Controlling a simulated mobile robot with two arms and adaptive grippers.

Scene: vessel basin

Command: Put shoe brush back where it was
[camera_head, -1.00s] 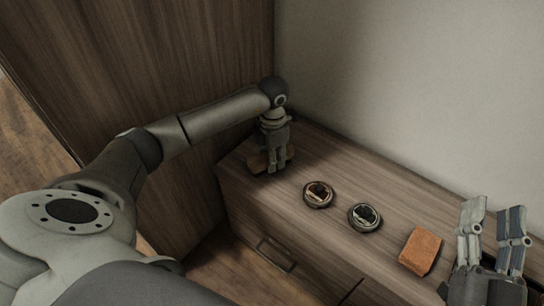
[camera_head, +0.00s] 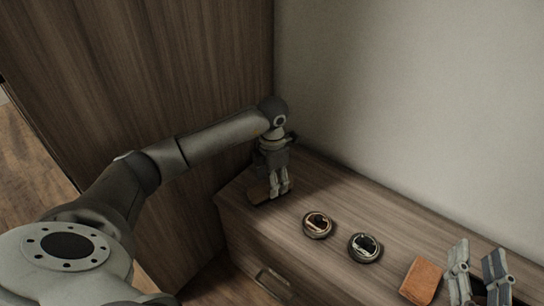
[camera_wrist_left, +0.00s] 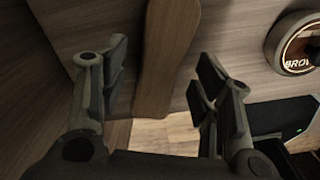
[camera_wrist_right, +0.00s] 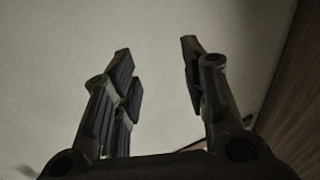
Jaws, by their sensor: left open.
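The shoe brush, a long brown wooden piece, lies near the left end of the cabinet top and is partly hidden by my left gripper in the head view (camera_head: 257,193). In the left wrist view the brush (camera_wrist_left: 165,60) runs between the spread fingers, with gaps on both sides; its near end is by the cabinet edge. My left gripper (camera_head: 279,190) is open just over the brush and points down; it also shows in the left wrist view (camera_wrist_left: 160,85). My right gripper (camera_head: 478,262) is open and empty at the right; its fingers stand apart in the right wrist view (camera_wrist_right: 155,65).
Two round polish tins, one brown-labelled (camera_head: 318,224) and one dark (camera_head: 364,247), sit on the cabinet top (camera_head: 335,200) right of the brush. An orange-brown block (camera_head: 421,281) lies near my right gripper. A tall wooden panel (camera_head: 150,70) stands at left, a wall (camera_head: 400,90) behind.

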